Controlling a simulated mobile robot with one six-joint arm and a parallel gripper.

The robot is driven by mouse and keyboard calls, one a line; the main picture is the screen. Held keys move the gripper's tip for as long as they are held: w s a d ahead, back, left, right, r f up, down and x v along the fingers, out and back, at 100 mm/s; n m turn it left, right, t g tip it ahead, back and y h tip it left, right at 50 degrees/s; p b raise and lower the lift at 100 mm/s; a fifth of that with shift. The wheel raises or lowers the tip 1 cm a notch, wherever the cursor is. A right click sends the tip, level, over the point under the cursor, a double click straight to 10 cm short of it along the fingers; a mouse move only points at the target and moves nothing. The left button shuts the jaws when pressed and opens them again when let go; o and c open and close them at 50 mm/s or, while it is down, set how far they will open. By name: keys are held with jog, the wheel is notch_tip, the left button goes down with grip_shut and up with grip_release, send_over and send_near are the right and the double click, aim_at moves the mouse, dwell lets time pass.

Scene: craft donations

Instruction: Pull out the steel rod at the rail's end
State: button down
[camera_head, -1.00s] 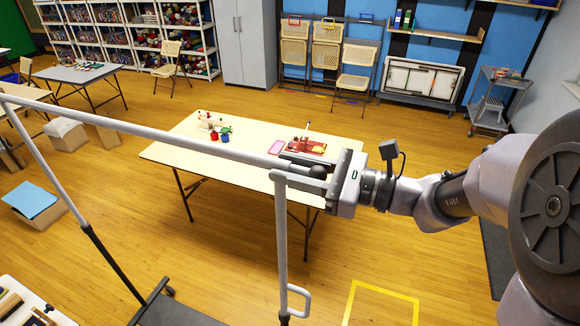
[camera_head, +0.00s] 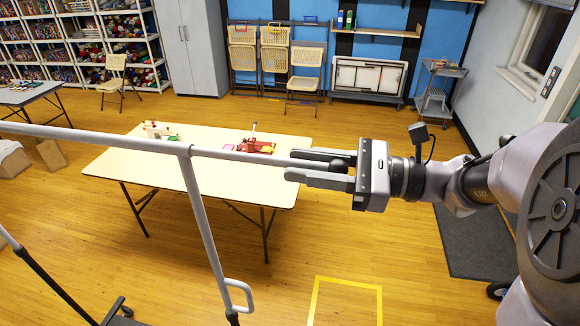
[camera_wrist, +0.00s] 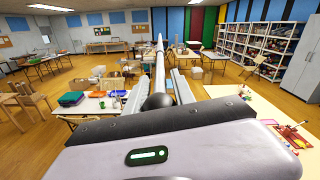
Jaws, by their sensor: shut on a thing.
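A long grey rail (camera_head: 90,133) runs across the left of the head view to the top of a slanting upright (camera_head: 205,215). A thinner steel rod (camera_head: 240,156) sticks out of the rail's end, past the upright, towards my gripper. The rod ends in a dark round knob (camera_head: 338,166) between my fingers. My gripper (camera_head: 292,165) is shut on the rod's knob end. In the wrist view the knob (camera_wrist: 157,101) sits between the two fingers, and the rod (camera_wrist: 160,62) runs straight away from me. The rod's inner end is hidden.
A folding table (camera_head: 150,172) with small craft items stands behind the rod. A yellow floor outline (camera_head: 345,284) lies at the lower middle. Folding chairs (camera_head: 243,50), a metal trolley (camera_head: 437,85) and shelves line the far wall. Open wooden floor surrounds the rail's frame.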

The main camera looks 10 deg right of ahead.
jog(key=shift+s+d, duration=0.2)
jog(key=shift+d, duration=0.3)
jog(key=c, duration=1.1)
grip_release()
jog(key=v, duration=1.7)
jog(key=shift+d+r, duration=0.1)
